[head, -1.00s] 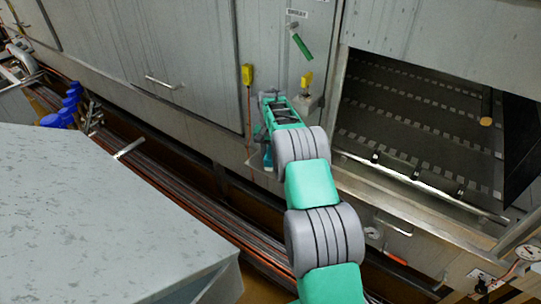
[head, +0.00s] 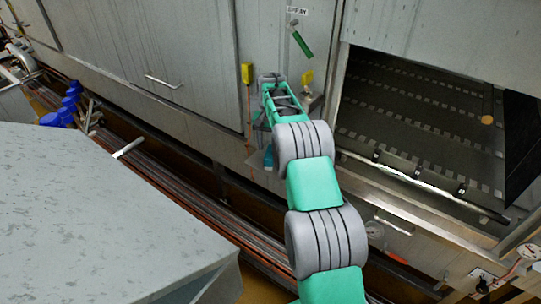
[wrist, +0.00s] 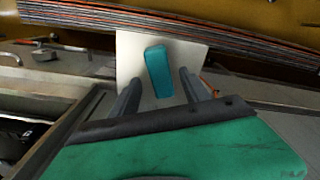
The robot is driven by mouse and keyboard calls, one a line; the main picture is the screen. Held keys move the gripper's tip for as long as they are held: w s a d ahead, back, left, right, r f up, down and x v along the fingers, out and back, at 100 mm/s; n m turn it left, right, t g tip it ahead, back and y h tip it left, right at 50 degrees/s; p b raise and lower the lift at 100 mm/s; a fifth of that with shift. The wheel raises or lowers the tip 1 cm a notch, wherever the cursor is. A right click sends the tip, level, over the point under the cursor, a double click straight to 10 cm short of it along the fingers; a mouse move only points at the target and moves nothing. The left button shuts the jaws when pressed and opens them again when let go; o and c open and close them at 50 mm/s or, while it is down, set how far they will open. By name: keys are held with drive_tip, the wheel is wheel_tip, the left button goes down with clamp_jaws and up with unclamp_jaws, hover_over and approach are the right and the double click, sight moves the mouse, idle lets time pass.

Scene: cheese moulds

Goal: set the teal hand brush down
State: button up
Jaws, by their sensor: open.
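The teal hand brush (wrist: 158,72) lies on a pale, flat plate (wrist: 190,50) in the wrist view. It sits beyond and between the two fingers of my gripper (wrist: 160,78), with a gap on each side. My gripper is open and does not appear to hold the brush. In the head view a small part of the brush (head: 268,156) shows below my wrist, at a small shelf by the machine's side. My fingers are not clearly visible in the head view.
A dark conveyor opening (head: 415,120) lies right of my arm. A yellow box (head: 247,73) and a green-handled item (head: 302,43) are on the grey panel. A grey table (head: 100,220) fills the front left. Pipes run along the floor gap.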

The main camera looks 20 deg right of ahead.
sight(270, 153)
drive_tip(key=s+a+r+n, duration=0.1)
drive_tip(key=s+a+r, duration=0.1)
drive_tip(key=r, duration=0.4)
drive_tip(key=s+a+r, duration=0.1)
drive_tip(key=s+r, duration=0.1)
drive_tip(key=r, duration=0.4)
drive_tip(key=s+a+r+n+t, duration=0.15)
drive_tip(key=s+a+r, duration=0.3)
drive_tip(key=s, duration=0.45)
drive_tip(key=s+a+f+n, duration=0.2)
drive_tip(key=s+a+f, duration=0.1)
drive_tip(key=s, duration=0.7)
drive_tip(key=s+a+f+n+t, duration=0.1)
drive_tip(key=s+a+f+n, duration=0.1)
drive_tip(key=s, duration=0.9)
drive_tip(key=shift+a+f, duration=0.5)
drive_tip(key=shift+a, duration=0.45)
drive_tip(key=shift+s+n+t, duration=0.1)
drive_tip(key=shift+n+t, duration=0.15)
